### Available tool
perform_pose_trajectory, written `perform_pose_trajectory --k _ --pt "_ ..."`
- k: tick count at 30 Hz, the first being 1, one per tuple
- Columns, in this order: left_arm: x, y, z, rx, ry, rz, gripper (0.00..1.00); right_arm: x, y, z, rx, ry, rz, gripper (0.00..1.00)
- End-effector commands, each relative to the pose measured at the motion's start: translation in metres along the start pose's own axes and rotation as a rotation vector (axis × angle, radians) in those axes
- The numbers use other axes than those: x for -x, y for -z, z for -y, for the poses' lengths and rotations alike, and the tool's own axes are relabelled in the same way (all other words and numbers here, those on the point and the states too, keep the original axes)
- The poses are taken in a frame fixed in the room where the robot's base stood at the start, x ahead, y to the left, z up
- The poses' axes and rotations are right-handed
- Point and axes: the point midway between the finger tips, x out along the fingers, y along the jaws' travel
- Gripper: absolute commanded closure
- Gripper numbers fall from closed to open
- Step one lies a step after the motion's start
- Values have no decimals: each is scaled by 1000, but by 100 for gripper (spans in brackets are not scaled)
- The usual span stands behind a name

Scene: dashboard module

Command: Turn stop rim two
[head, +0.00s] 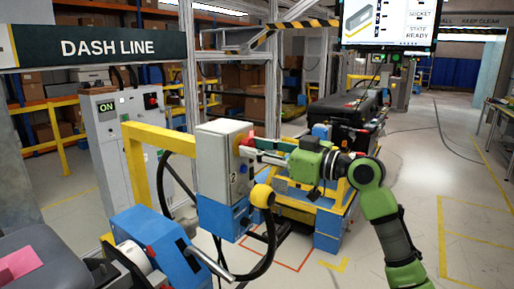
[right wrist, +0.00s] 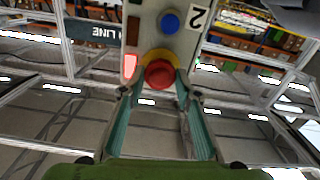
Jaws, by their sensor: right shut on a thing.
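The grey control box (head: 222,158) marked 2 stands on a blue base in the middle of the head view. Its stop has a red knob on a yellow round backing. In the right wrist view, the red stop knob (right wrist: 159,74) sits at the fingertips, with a blue button (right wrist: 170,22) on the same face. My right gripper (head: 257,151) reaches in from the right, level with the box's right face. Its fingers (right wrist: 159,86) lie on both sides of the red knob and are shut on it. In the head view the fingers partly hide the knob. My left gripper is out of view.
A yellow frame (head: 135,155) stands behind and left of the box. A blue machine (head: 165,245) with a metal rod is at front left. A yellow ball-like knob (head: 262,196) and black cable hang below the box. Open floor (head: 470,215) lies at right.

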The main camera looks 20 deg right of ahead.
Motion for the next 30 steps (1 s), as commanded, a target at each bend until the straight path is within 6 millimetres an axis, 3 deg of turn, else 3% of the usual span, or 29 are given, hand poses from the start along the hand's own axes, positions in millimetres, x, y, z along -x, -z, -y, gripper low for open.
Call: perform_pose_trajectory --k 18,30 --pt "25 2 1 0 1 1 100 0 1 -1 -430 0 1 91" --pt "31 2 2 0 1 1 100 0 0 -1 -546 0 0 91"
